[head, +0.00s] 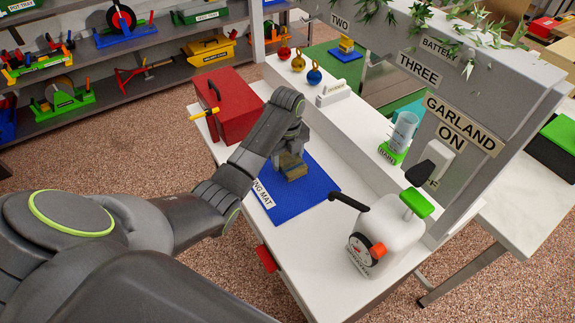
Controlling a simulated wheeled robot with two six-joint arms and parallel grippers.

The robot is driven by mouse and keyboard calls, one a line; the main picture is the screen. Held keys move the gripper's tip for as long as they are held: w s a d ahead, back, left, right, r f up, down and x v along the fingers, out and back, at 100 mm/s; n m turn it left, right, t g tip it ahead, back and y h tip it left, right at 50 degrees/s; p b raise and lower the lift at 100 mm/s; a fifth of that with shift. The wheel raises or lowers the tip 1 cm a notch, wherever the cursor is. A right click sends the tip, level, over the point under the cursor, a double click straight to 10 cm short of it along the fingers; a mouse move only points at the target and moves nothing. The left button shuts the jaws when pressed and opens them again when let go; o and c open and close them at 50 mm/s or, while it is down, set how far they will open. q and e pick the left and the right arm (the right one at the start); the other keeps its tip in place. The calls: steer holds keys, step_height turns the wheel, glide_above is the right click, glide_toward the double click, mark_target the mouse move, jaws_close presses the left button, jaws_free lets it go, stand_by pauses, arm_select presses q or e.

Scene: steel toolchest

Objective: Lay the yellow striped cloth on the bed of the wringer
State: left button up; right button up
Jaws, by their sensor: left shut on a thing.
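My left gripper (290,148) comes in from the left over a blue mat (313,180) on the white bench. It is shut on a small dull-yellow thing (290,164), low over the mat. The fingers partly hide this thing, and I cannot make out stripes or tell whether it is the cloth. I cannot pick out a wringer with certainty in the head view. My right gripper is not in view.
A red box (238,92) with a yellow-handled part stands behind my left arm. A white canister (388,232) with a black lever and green top stands right of the mat. A raised white ledge (345,118) bears baubles and a beaker (404,132).

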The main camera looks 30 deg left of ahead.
mark_target(288, 166)
arm_select(q)
steer(key=shift+f, duration=1.7)
steer(key=o, duration=1)
steer(key=shift+f, duration=0.1)
steer(key=shift+c, duration=0.2)
